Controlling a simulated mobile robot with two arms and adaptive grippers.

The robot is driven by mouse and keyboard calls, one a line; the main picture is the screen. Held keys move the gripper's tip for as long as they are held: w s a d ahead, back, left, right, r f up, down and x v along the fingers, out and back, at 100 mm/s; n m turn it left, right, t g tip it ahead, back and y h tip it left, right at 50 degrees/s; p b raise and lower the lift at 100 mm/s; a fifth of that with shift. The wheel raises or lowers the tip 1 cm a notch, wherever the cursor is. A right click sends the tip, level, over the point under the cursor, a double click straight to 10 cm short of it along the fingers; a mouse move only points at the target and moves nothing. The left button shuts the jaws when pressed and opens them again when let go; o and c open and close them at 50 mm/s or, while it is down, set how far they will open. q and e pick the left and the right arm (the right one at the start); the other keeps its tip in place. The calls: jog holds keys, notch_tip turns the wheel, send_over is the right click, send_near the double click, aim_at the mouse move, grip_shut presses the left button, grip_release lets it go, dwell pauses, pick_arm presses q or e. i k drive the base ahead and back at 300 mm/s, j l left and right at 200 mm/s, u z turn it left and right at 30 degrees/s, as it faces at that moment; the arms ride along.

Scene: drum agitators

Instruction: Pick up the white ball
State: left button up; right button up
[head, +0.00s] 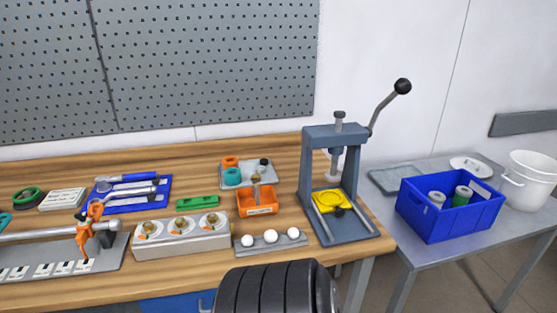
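Three white balls sit in a row on a narrow grey holder (282,244) near the front edge of the wooden workbench. They are the left white ball (247,241), the middle white ball (270,238) and the right white ball (293,233). All three look alike, and nothing touches them from above. Neither my left nor my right gripper is in view.
A grey lever press (320,133) stands right of the balls. An orange bin (258,209) is behind them, and a grey block with round fittings (182,246) is to the left. A blue crate (430,227) stands on the side table. A black ribbed form fills the bottom centre.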

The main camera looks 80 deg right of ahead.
aim_at(247, 241)
jog(key=z, duration=2.4)
jog(key=l+u, duration=0.1)
jog(key=l, duration=0.2)
